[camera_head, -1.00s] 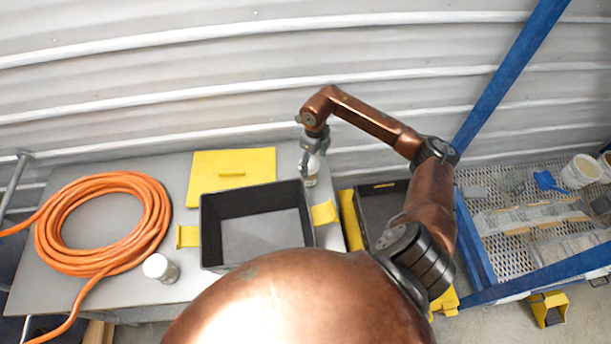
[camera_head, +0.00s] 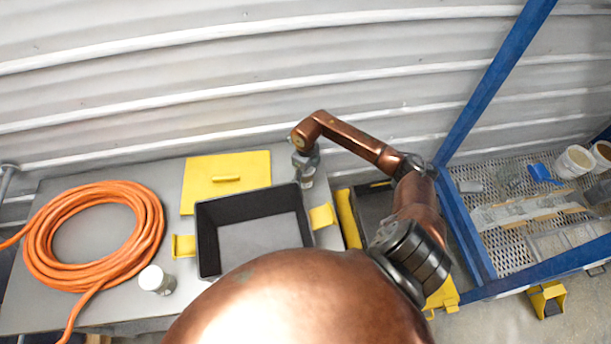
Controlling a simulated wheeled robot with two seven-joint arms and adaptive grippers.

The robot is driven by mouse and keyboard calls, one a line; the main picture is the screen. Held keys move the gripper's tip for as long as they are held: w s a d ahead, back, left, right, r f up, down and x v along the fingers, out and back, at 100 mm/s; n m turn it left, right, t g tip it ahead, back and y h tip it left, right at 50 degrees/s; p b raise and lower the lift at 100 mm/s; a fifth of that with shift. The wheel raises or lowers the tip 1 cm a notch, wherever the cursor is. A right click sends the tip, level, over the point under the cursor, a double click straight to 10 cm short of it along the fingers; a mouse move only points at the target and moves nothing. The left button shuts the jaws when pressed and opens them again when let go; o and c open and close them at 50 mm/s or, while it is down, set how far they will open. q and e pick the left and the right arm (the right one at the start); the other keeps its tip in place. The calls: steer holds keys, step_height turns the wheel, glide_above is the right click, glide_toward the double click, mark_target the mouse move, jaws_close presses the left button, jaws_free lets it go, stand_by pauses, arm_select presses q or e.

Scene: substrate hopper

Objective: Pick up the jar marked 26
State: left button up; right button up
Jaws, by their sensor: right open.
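A small jar (camera_head: 307,181) stands on the grey table just right of the black bin's back right corner. My right gripper (camera_head: 305,168) is directly over it, pointing down, open, with its fingers at the jar's upper part. The gripper hides the jar's top, and I cannot tell whether the fingers touch it. No number is readable on either jar. My left gripper is not in view.
The empty black bin (camera_head: 207,240) has yellow side handles. A yellow lid (camera_head: 225,178) lies behind it. An orange hose coil (camera_head: 150,215) covers the table's left side. A blue-framed rack (camera_head: 500,60) with tubs stands right. The corrugated wall is close behind.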

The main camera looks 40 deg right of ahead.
steer(key=shift+f, duration=0.25)
steer(key=shift+c, duration=0.6)
steer(key=c, duration=1.4)
